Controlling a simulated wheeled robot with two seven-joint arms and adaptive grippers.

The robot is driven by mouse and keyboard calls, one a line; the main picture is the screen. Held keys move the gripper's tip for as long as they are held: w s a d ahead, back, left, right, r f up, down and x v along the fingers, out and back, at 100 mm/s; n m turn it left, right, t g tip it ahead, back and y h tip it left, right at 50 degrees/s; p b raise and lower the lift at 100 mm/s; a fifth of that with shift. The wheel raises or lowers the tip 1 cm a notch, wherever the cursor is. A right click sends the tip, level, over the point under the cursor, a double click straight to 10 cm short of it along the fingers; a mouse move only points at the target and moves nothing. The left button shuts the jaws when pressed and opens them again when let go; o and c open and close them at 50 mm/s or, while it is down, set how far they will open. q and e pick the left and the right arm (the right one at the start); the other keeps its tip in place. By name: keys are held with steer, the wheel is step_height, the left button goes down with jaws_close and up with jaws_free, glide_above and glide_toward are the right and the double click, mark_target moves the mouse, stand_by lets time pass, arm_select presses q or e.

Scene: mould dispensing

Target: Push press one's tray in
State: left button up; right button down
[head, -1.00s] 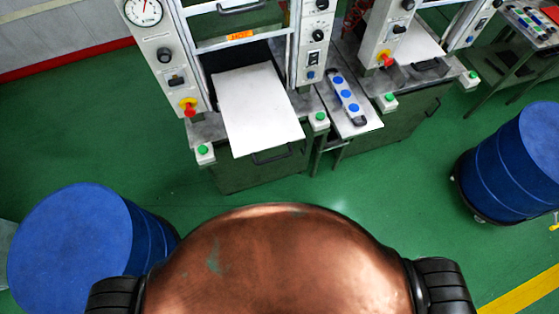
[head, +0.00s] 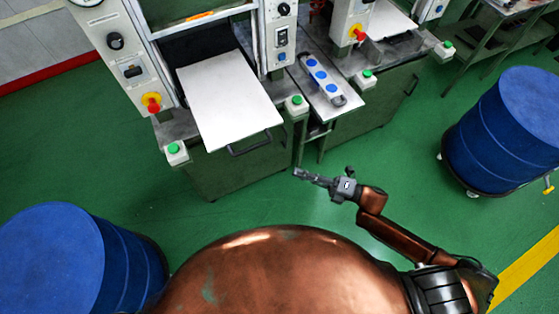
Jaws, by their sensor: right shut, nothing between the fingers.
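Press one (head: 140,62) stands ahead of me, left of centre. Its flat white tray (head: 228,102) sticks out of the opening toward me, with a dark handle (head: 250,144) under its front edge. My right gripper (head: 297,172) is shut and empty. It is in front of the press, to the right of the tray's handle and apart from it. My left gripper is not in view.
A side table with a blue-dotted strip (head: 322,78) stands right of the press. Green buttons (head: 174,149) flank the tray. A second press (head: 352,20) is at the upper right. Blue drums stand at left (head: 50,262) and right (head: 505,135). Green floor between is clear.

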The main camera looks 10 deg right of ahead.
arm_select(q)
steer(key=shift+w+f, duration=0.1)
arm_select(e)
steer(key=w+d+x, duration=0.1)
steer(key=w+x, duration=0.1)
steer(key=x, duration=1)
steer(key=shift+w+a+r, duration=0.15)
steer(key=shift+w+a, duration=0.05)
steer(key=shift+w, duration=0.2)
